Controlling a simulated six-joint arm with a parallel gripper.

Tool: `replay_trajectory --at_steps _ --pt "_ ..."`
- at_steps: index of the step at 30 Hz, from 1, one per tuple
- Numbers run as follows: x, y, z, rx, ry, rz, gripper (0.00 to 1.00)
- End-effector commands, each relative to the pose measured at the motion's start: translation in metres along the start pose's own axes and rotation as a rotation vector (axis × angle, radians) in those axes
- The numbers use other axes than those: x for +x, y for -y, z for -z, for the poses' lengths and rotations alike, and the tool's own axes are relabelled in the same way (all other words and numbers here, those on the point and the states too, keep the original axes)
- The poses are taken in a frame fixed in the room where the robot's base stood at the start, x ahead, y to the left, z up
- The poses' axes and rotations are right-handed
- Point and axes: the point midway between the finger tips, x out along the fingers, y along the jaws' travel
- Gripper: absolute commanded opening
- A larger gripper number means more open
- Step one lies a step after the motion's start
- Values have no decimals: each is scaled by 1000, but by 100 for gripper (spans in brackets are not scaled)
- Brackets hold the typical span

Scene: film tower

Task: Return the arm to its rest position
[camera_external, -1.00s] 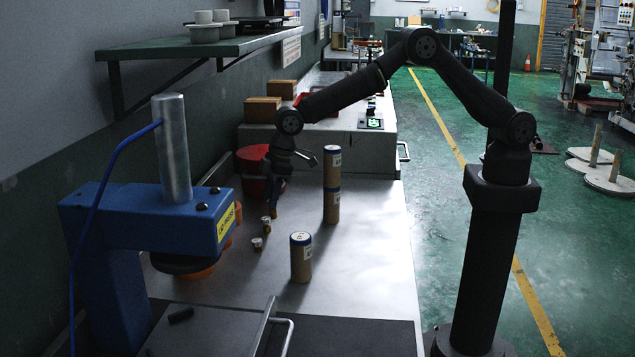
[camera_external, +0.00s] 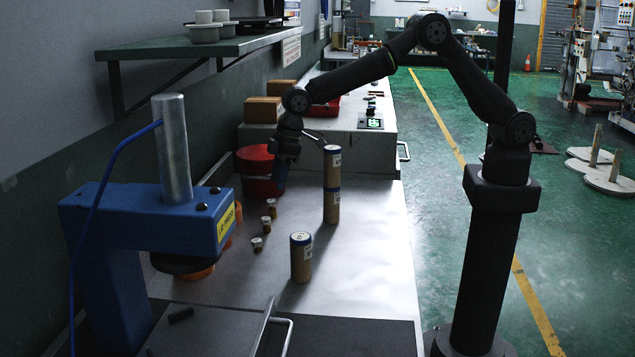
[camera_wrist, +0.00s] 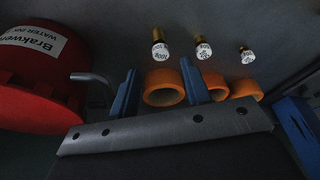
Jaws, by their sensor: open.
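My gripper (camera_external: 281,184) hangs over the steel bench beside the red bucket (camera_external: 258,188), with its fingers pointing down. In the wrist view its two blue fingers (camera_wrist: 158,92) stand apart with nothing held between them. Several cardboard tubes with blue rims stand on the bench: one is stacked on another as a tower (camera_external: 332,180), and a single tube (camera_external: 301,260) stands nearer. Three small white-capped vials (camera_external: 266,224) stand in a row left of the tubes; they also show in the wrist view (camera_wrist: 203,50), beyond the fingers.
A blue press (camera_external: 150,215) with a metal cylinder stands at the left. Orange rings (camera_wrist: 163,88) lie near it. A shelf (camera_external: 195,47) juts from the wall above. Cardboard boxes (camera_external: 263,110) and a red tray (camera_external: 322,108) are behind. The bench right of the tubes is clear.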

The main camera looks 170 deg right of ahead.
Motion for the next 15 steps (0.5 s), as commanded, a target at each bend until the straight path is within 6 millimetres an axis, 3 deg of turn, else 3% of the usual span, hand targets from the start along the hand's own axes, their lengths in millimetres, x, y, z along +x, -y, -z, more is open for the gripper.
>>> replay_trajectory --at_steps 14,15 --pt "95 0 0 -1 -1 0 44" --pt "87 0 4 -1 -9 -1 44"
